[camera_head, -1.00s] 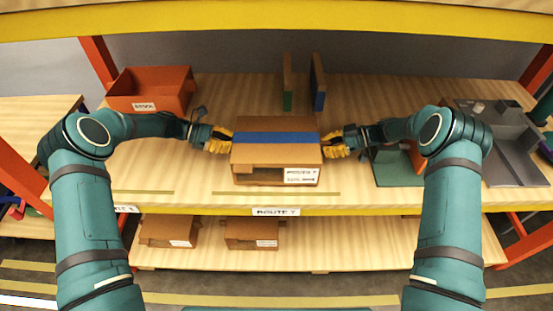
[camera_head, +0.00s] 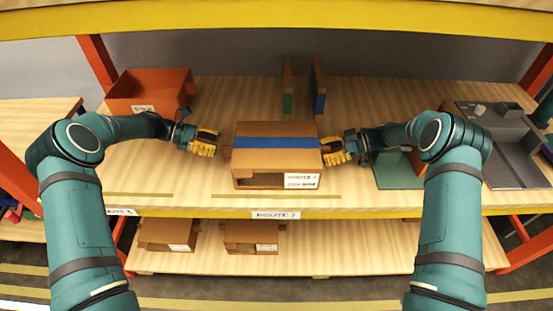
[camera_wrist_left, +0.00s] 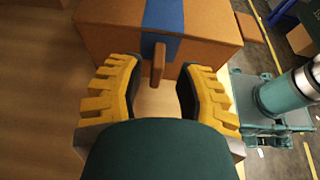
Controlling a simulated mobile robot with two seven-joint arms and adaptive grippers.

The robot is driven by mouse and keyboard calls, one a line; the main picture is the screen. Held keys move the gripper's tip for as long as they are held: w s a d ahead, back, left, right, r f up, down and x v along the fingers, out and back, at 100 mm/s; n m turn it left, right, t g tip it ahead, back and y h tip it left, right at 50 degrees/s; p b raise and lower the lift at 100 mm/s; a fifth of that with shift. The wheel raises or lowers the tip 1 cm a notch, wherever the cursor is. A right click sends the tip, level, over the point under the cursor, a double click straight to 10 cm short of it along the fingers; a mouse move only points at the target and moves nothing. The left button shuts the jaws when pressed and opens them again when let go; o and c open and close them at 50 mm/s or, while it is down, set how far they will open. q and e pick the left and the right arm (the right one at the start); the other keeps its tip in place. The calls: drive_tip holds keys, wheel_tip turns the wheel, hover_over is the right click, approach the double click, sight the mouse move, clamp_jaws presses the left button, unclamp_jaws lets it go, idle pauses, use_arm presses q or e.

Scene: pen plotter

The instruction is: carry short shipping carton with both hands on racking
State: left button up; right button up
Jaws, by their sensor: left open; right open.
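The short shipping carton (camera_head: 262,160) is brown with a blue tape band and a white label. It sits on the middle shelf board near the front edge, above the ROUTE 7 tag. My left gripper (camera_head: 205,143) is open and apart from the carton, a short gap left of it. In the left wrist view, its open yellow fingers (camera_wrist_left: 158,95) stand either side of a small brown tab (camera_wrist_left: 158,64) on the carton (camera_wrist_left: 205,20). My right gripper (camera_head: 336,152) is open at the carton's right side; whether it touches is unclear.
An orange bin (camera_head: 150,91) stands at the back left. Green and blue upright dividers (camera_head: 318,85) stand behind the carton. A green holder (camera_head: 395,168) and a grey tray (camera_head: 495,140) are on the right. Smaller cartons (camera_head: 250,236) lie on the lower shelf.

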wheel_tip(320, 180, up, 10)
use_arm(q)
drive_tip(key=v, duration=0.7)
drive_tip(key=shift+r, duration=0.1)
idle(0.6)
